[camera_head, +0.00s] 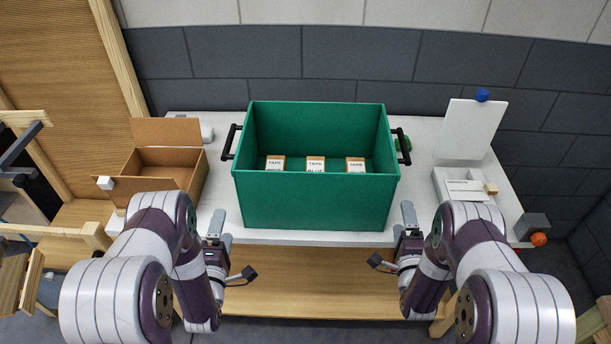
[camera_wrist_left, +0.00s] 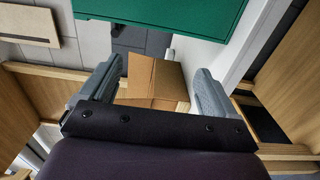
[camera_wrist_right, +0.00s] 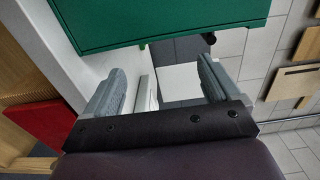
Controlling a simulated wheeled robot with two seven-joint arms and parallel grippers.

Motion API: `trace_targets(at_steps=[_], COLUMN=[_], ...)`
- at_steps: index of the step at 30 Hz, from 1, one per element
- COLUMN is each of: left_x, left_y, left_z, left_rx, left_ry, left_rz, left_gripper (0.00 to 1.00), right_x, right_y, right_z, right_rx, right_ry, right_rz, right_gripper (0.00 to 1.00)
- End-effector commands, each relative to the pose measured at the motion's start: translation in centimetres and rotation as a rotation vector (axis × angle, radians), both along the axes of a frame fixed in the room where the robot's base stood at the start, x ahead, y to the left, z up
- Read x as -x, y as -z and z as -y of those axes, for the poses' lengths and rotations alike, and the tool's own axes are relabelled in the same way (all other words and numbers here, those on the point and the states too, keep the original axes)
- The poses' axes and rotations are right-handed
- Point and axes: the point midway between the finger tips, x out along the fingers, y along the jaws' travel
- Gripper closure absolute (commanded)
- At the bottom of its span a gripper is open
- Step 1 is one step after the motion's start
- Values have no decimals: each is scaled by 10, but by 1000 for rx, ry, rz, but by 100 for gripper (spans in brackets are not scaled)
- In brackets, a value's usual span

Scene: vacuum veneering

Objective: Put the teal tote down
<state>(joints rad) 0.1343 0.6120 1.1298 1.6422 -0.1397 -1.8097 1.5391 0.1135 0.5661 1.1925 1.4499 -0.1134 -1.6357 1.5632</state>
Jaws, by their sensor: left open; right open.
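The teal tote (camera_head: 314,203) stands upright on the white table (camera_head: 270,236), in the middle of the head view. It has a black handle on its left side (camera_head: 231,142) and one on its right side (camera_head: 402,146). Several tape boxes (camera_head: 315,165) show inside it. My left gripper (camera_head: 220,226) is open and empty, in front of the tote's left side and apart from it. My right gripper (camera_head: 408,218) is open and empty in front of its right side, also apart. The tote's green wall also shows at the top of the left wrist view (camera_wrist_left: 160,18) and right wrist view (camera_wrist_right: 150,20).
An open cardboard box (camera_head: 165,165) stands on the table's left. A white box with a raised lid (camera_head: 470,130) stands on the right, with a grey block (camera_head: 532,226) and an orange ball (camera_head: 539,239) near the right edge. A grey wall (camera_head: 330,60) rises behind.

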Motion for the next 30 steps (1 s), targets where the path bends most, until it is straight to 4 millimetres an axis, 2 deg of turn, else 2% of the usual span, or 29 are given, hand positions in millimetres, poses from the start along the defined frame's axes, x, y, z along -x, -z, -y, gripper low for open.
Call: trace_targets(at_steps=[3,7,23,24,26,28,30], left_x=[0,0,0,0,4,24,45], left_y=[0,0,0,6,32,77,104], left_z=[0,0,0,0,0,1,-1], left_rx=[0,0,-21,-66,-186,-368,-579], left_ry=[0,0,0,2,16,77,204], left_rz=[0,0,-1,-28,-157,-410,-676], left_gripper=[10,10,10,10,10,10,10], right_x=[24,39,42,42,46,66,86], right_y=[0,0,0,6,31,76,102], right_z=[0,0,0,0,0,0,2], right_rx=[-1,-1,21,68,186,368,578], right_ry=[0,1,0,-2,-14,-73,-196], right_rz=[-2,1,0,-27,-152,-405,-667], right_gripper=[10,10,10,10,10,10,10])
